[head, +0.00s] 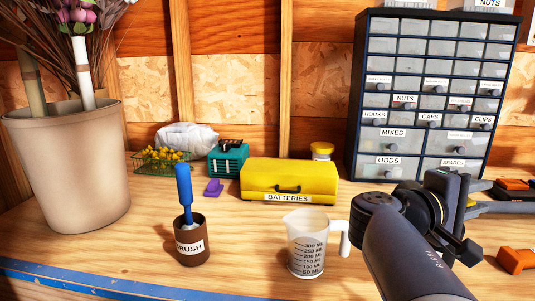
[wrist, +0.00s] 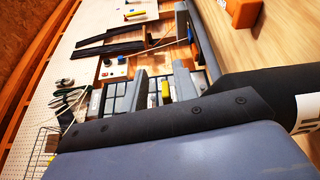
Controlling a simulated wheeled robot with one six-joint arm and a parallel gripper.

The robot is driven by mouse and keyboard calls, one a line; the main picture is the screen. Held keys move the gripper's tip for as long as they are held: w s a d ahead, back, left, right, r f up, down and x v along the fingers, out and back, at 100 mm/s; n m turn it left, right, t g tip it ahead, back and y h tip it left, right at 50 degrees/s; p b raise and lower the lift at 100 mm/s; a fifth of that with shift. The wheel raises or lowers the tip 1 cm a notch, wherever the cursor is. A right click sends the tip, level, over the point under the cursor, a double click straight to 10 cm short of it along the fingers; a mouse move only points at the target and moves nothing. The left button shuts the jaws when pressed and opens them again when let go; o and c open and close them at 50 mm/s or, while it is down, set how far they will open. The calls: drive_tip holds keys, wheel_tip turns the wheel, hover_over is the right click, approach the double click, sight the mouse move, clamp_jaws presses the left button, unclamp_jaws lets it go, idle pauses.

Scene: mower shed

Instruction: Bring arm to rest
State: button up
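My arm reaches in from the lower right of the head view, its wrist bent over the bench in front of the drawer cabinet's right side. My gripper (wrist: 160,88) shows in the wrist view as two grey fingers beyond a dark bolted body, with a gap between them. Small yellow pieces show in that gap; I see nothing clearly gripped. In the head view my own wrist hides the fingertips, at least in part.
On the bench (head: 120,270) stand a brush cup (head: 192,243), a measuring jug (head: 306,250), a yellow batteries box (head: 290,178), a planter (head: 70,160) and a drawer cabinet (head: 356,100). Orange-and-black tools (head: 517,260) lie at right, near my wrist.

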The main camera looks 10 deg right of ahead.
drive_tip(key=shift+w+r+n+p, duration=0.1)
drive_tip(key=shift+r+n+p, duration=0.4)
drive_tip(key=shift+p, duration=0.4)
drive_tip(key=shift+f+n, duration=0.2)
drive_tip(key=shift+n, duration=0.2)
